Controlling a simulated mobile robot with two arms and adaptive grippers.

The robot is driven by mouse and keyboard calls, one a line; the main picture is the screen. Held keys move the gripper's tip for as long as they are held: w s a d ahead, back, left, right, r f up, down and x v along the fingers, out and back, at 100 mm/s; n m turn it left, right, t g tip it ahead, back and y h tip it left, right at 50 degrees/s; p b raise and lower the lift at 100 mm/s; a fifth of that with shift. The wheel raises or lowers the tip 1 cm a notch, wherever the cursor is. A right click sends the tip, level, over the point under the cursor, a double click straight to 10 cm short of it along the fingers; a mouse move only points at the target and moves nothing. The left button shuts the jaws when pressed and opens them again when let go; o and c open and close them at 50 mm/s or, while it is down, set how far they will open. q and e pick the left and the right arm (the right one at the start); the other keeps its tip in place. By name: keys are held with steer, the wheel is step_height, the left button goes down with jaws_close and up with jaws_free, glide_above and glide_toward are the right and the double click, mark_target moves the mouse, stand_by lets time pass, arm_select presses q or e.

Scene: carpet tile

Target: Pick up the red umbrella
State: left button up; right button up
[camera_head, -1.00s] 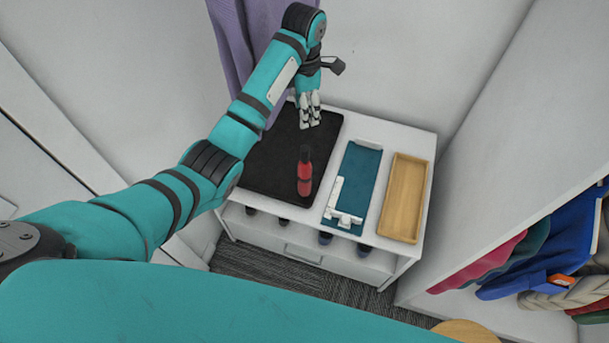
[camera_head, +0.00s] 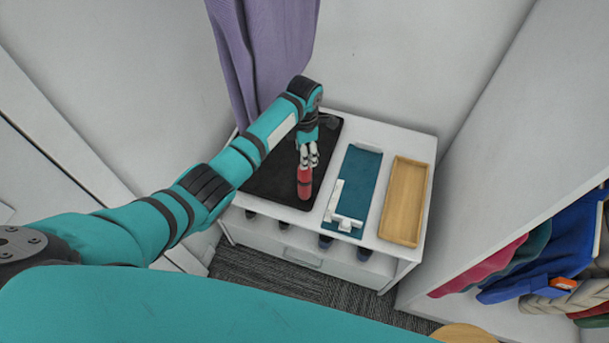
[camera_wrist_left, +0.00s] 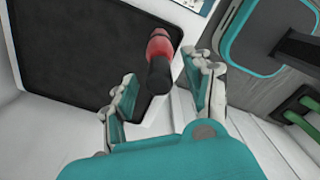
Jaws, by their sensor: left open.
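The red umbrella (camera_head: 304,182) is a short folded one with a dark handle. It lies on the black mat (camera_head: 262,180) on top of the white cabinet. My left gripper (camera_head: 308,158) is open at the umbrella's far end and partly hides it. In the left wrist view the umbrella (camera_wrist_left: 160,52) shows its dark handle end toward my gripper (camera_wrist_left: 160,88), between the lines of the two spread fingers. I cannot tell whether a finger touches it. My right gripper is not in view.
On the white cabinet (camera_head: 373,135), a teal tray (camera_head: 358,175) with white pieces and a wooden tray (camera_head: 405,200) stand right of the mat. A purple curtain (camera_head: 270,50) hangs behind.

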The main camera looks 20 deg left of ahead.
arm_select(q)
steer(key=shift+f, duration=0.3)
jaws_close()
stand_by(0.3)
